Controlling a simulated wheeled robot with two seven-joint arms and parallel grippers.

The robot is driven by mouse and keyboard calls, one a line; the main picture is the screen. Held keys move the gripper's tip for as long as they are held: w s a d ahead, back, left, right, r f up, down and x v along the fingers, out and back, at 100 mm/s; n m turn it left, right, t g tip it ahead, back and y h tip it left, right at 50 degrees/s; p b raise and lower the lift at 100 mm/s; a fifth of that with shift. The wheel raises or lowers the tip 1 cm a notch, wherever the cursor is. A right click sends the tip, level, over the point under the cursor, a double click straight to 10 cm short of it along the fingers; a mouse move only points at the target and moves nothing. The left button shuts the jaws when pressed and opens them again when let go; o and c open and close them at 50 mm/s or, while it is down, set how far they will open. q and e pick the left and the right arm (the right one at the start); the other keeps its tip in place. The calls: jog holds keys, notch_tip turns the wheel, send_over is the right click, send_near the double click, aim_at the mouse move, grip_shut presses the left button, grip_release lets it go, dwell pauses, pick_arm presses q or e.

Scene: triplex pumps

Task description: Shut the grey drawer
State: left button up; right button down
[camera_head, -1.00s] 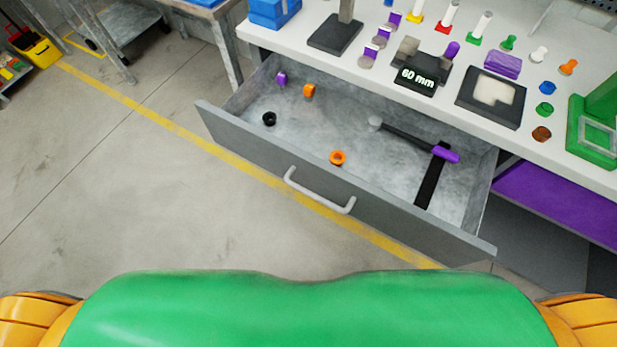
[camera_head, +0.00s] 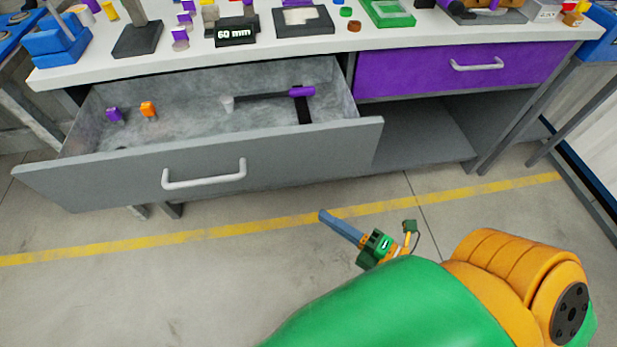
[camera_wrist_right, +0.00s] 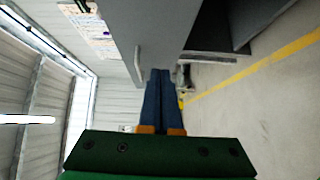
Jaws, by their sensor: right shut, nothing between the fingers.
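The grey drawer (camera_head: 120,175) is pulled out from under the workbench, with its pale bar handle (camera_head: 204,175) on the front. It holds a purple-handled hammer (camera_head: 270,96) and small purple (camera_head: 114,114) and orange (camera_head: 148,109) pieces. My right gripper (camera_head: 335,222) is shut and empty, below and to the right of the drawer front, apart from it. In the right wrist view the closed blue fingers (camera_wrist_right: 160,95) point forward, with the grey drawer front (camera_wrist_right: 160,30) beyond them. My left gripper is not in view.
A purple drawer (camera_head: 440,72) to the right is shut. The bench top (camera_head: 330,48) carries a 60 mm block (camera_head: 236,32), a green tray (camera_head: 390,12) and small parts. An open grey shelf (camera_head: 430,140) lies under the purple drawer. The floor in front is clear.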

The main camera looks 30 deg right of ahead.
jog(key=p, duration=0.1)
send_near(273, 168)
jog(key=w+a, duration=0.2)
jog(key=a, duration=0.2)
jog(key=shift+w+d+f+n, duration=0.15)
jog(key=shift+w+d, duration=0.1)
jog(key=shift+w, duration=0.35)
jog(key=shift+w+d+r+n, duration=0.1)
jog(key=shift+w+d+n, duration=0.1)
jog(key=shift+w, duration=0.45)
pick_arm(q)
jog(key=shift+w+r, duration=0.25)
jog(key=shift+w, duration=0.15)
pick_arm(e)
jog(key=shift+w+d, duration=0.15)
jog(key=shift+w, duration=0.3)
